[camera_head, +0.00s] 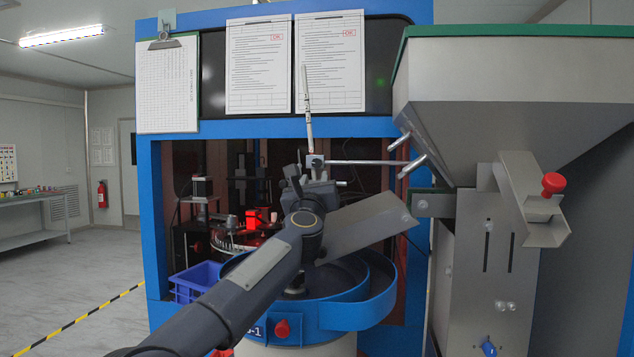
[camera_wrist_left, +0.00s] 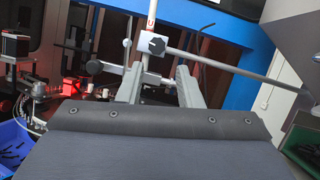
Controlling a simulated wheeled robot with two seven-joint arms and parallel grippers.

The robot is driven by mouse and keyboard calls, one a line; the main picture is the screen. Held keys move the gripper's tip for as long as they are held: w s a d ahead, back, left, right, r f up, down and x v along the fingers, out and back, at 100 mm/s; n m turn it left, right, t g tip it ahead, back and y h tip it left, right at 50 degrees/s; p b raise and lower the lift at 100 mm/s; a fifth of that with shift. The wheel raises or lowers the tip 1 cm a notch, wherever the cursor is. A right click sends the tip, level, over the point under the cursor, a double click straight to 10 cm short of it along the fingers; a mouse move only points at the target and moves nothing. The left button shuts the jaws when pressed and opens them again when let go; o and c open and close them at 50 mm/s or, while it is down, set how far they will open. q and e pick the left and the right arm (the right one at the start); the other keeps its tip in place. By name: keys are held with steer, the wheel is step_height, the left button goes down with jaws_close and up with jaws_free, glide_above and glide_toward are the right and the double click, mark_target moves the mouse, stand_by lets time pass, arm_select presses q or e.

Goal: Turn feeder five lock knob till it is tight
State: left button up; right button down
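A small grey clamp block (camera_head: 315,160) sits on an upright rod inside the blue machine, with a horizontal rod running right from it. In the left wrist view a black star-shaped knob (camera_wrist_left: 157,45) is on the face of this block. No label shows whether it is feeder five's lock knob. My left gripper (camera_wrist_left: 158,80) is open, with its two fingers apart and pointing toward the block. The knob shows beyond the fingertips, and the fingers do not appear closed on it. In the head view my left gripper (camera_head: 312,176) is just below the block. My right gripper is out of view.
A blue bowl feeder (camera_head: 345,314) with a red knob (camera_head: 282,328) is below my left arm. A grey hopper (camera_head: 515,100) and a chute with a red knob (camera_head: 553,184) stand at right. A blue bin (camera_head: 195,278) is at left.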

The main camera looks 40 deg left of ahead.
mark_target(316, 163)
arm_select(q)
steer(key=shift+n, duration=0.4)
steer(key=p+x, duration=0.1)
steer(key=x, duration=0.1)
steer(key=p+x, duration=0.4)
steer(key=x, duration=0.1)
steer(key=shift+s+a+r, duration=0.15)
steer(key=shift+a+r, duration=0.1)
steer(key=shift+r, duration=0.05)
steer(key=shift+w+a+p, duration=0.15)
steer(key=shift+w+p, duration=0.15)
steer(key=shift+p, duration=0.05)
jaws_close()
